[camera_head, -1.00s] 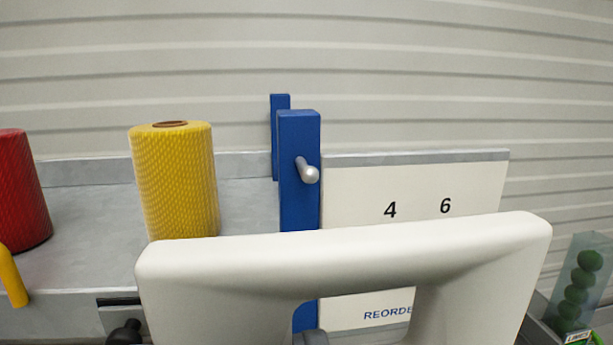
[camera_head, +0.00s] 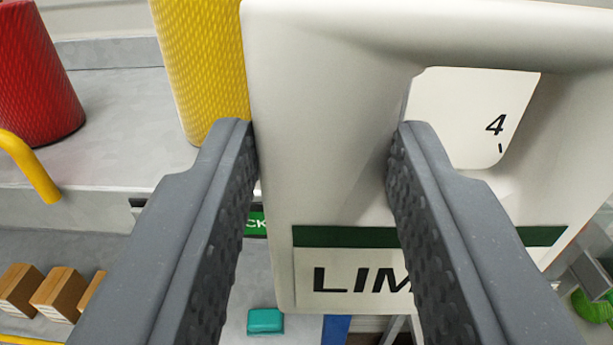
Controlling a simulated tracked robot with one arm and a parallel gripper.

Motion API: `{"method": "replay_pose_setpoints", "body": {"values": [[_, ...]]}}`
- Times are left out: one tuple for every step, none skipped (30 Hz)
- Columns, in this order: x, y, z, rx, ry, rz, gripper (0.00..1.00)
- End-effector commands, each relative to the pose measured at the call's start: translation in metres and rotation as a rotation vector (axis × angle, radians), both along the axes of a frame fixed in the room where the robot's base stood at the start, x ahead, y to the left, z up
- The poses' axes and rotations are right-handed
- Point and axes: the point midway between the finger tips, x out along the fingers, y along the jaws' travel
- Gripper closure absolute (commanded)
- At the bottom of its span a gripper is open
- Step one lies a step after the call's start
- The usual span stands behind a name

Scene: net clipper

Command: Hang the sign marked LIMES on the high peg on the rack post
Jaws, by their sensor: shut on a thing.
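The LIMES sign (camera_head: 325,170) is a thick cream plate with a large opening near its top and a green band above the black letters "LIM"; the rest of the word is behind a finger. My gripper (camera_head: 322,150) is shut on the sign's left side bar, one dark finger on each side of it. The sign fills the middle and right of the view. The rack post (camera_head: 336,330) shows only as a bit of blue at the bottom edge. The high peg is not visible now, hidden behind the sign or out of frame.
A red roll (camera_head: 35,80) and a yellow roll (camera_head: 202,65) stand on the grey shelf (camera_head: 110,130) at left. A yellow hook-shaped bar (camera_head: 30,165) is at its edge. Small brown boxes (camera_head: 55,292) and a teal block (camera_head: 265,321) sit below. A white board marked 4 (camera_head: 465,110) shows through the opening.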

Motion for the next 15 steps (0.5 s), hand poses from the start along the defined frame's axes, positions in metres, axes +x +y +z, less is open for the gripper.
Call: {"method": "replay_pose_setpoints", "body": {"values": [[0.003, 0.0, 0.0, 0.0, 0.001, -0.001, 0.92], [0.004, 0.0, 0.0, 0.0, 0.001, -0.001, 0.92], [0.007, -0.001, 0.0, 0.0, 0.001, -0.002, 0.92], [0.008, -0.001, 0.0, 0.0, 0.001, -0.002, 0.92], [0.01, -0.002, 0.0, 0.0, 0.002, -0.002, 0.92], [0.012, -0.002, 0.0, 0.001, 0.002, -0.003, 0.92], [0.013, -0.002, -0.001, 0.001, 0.002, -0.003, 0.92], [0.015, -0.002, 0.0, 0.001, 0.002, -0.003, 0.92], [0.017, -0.003, -0.001, 0.001, 0.002, -0.003, 0.92], [0.018, -0.003, -0.001, 0.001, 0.002, -0.003, 0.92], [0.02, -0.003, -0.001, 0.001, 0.001, -0.003, 0.92], [0.022, -0.003, -0.001, 0.001, 0.001, -0.003, 0.92], [0.023, -0.003, -0.001, 0.001, 0.001, -0.002, 0.92], [0.025, -0.003, -0.001, 0.001, 0.0, -0.002, 0.92], [0.026, -0.002, -0.001, 0.001, 0.0, -0.002, 0.92]]}}
